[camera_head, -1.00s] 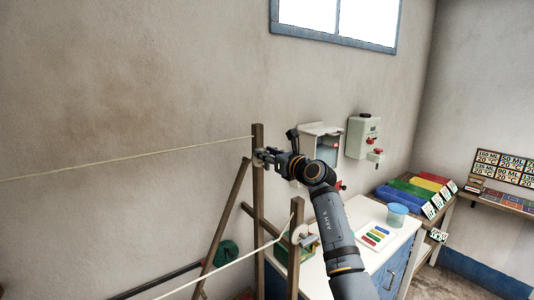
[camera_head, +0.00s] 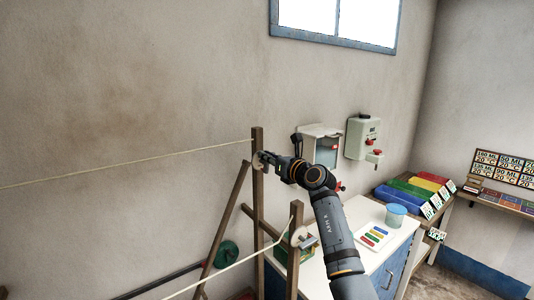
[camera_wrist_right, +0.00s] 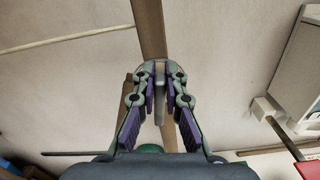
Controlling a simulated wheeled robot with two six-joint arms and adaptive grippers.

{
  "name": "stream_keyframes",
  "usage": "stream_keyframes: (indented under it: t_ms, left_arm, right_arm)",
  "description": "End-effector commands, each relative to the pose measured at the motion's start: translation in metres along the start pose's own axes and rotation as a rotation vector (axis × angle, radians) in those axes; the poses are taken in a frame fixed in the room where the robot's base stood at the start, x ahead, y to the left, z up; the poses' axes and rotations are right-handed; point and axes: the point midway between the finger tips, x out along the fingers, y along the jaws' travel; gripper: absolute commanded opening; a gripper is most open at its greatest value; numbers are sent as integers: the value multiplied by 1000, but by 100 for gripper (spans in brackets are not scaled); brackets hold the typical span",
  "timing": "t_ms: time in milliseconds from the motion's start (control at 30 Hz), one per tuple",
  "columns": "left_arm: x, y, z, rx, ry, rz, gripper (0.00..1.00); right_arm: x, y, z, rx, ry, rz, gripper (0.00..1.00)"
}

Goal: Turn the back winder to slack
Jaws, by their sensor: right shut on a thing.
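The back winder (camera_head: 257,162) is a pale round piece on the tall wooden back post (camera_head: 258,200). A cream line (camera_head: 130,166) runs from near the top of this post to the left, and no clear sag shows in it. My right gripper (camera_head: 265,158) is at the back winder. In the right wrist view its purple-padded fingers (camera_wrist_right: 160,92) are closed around a narrow grey handle (camera_wrist_right: 160,85) in front of the brown post. The fingers and wrist partly hide the winder. My left gripper is not in view.
A shorter front post (camera_head: 295,255) carries another winder (camera_head: 302,237) and a lower line (camera_head: 235,265). A white-topped cabinet (camera_head: 400,235) with a blue cup (camera_head: 396,215) stands to the right. A dispenser (camera_head: 362,138) hangs on the wall behind.

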Motion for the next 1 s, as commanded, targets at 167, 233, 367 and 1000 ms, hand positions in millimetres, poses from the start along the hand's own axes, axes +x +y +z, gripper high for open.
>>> stream_keyframes:
  t_ms: [167, 233, 367, 1000]
  left_arm:
    - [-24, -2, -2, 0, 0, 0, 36]
    - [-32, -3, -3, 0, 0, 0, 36]
    - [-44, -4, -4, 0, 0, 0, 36]
    - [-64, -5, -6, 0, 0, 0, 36]
  right_arm:
    - [0, -3, 3, 137, 5, -1, 0]
    - [0, -4, 3, 190, 5, -1, 0]
    - [0, -7, 2, 278, 4, -1, 0]
    - [0, -12, -4, 462, 3, -1, 0]
